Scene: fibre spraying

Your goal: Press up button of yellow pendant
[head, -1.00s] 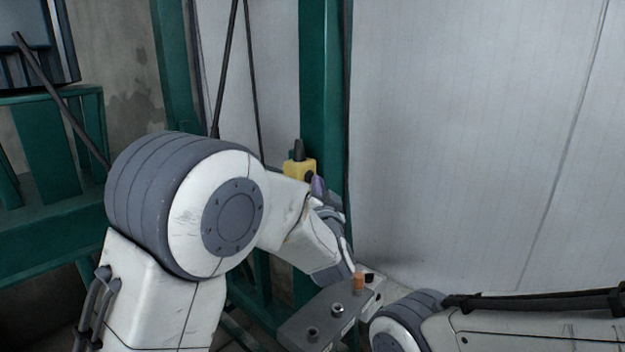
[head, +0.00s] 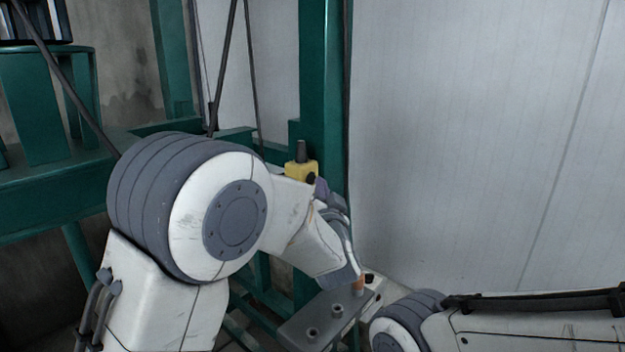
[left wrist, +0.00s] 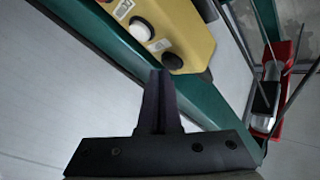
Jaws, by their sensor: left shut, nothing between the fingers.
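The yellow pendant (head: 301,170) hangs by the green post in the head view, partly hidden behind my left arm. In the left wrist view the pendant (left wrist: 188,22) fills the top middle, tilted. It shows a white round button (left wrist: 141,29) and a black round button (left wrist: 172,61), with small labels beside them too small to read. My left gripper (left wrist: 160,76) is shut and empty; its fingertips point at the pendant's end near the black button. I cannot tell whether they touch it. In the head view the left gripper (head: 322,188) is mostly hidden. My right gripper is out of view.
The green post (head: 324,90) rises behind the pendant, with a pale wall panel (head: 480,130) on the right. A grey box with knobs (head: 318,322) lies below my left arm. A red object (left wrist: 284,58) shows at the right in the left wrist view.

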